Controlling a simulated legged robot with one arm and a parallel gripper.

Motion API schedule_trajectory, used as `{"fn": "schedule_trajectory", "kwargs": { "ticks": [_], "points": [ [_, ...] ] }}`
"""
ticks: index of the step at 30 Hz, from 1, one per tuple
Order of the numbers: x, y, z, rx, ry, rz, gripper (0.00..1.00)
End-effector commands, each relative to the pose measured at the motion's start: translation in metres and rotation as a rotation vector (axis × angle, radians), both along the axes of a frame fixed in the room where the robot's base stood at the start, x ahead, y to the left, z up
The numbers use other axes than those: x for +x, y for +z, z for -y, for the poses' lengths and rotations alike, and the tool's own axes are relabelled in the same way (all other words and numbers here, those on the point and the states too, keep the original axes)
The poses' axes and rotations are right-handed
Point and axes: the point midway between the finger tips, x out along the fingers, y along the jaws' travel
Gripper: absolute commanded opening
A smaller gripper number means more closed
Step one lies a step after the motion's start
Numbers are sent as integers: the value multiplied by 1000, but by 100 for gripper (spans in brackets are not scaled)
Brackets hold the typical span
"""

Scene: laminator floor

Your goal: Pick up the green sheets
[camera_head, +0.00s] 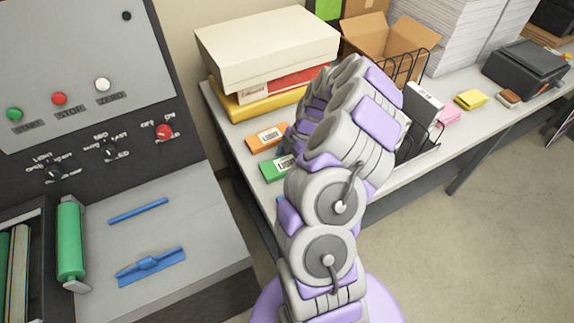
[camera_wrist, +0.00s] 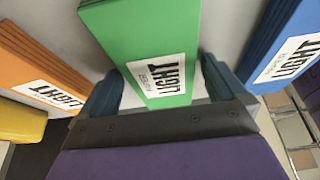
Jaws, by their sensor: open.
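The green sheets (camera_head: 276,168) lie on the grey table as a flat stack with a white "LIGHT" label, partly hidden behind my arm in the head view. In the wrist view the green sheets (camera_wrist: 135,35) run up from between the fingers of my gripper (camera_wrist: 165,85). My gripper is open, with one finger on each side of the labelled end. I cannot tell whether either finger touches the stack. In the head view my gripper is hidden behind my arm.
Orange sheets (camera_wrist: 35,65) lie left of the green stack and blue sheets (camera_wrist: 290,45) lie right. A yellow stack (camera_head: 255,106) and a cream box (camera_head: 265,50) stand behind. A black wire rack (camera_head: 410,140) stands right of my arm. A control panel (camera_head: 85,80) is at left.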

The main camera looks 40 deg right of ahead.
Motion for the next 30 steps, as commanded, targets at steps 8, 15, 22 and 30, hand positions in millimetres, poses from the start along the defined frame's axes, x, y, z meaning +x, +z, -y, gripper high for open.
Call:
{"fn": "schedule_trajectory", "kwargs": {
  "ticks": [8,15,22,30],
  "points": [
    [-1,-1,-1,2,2,-3,77],
    [-1,-1,-1,3,2,-4,54],
    [-1,-1,-1,3,2,-4,38],
    [-1,2,-1,3,3,-4,38]
  ]
}}
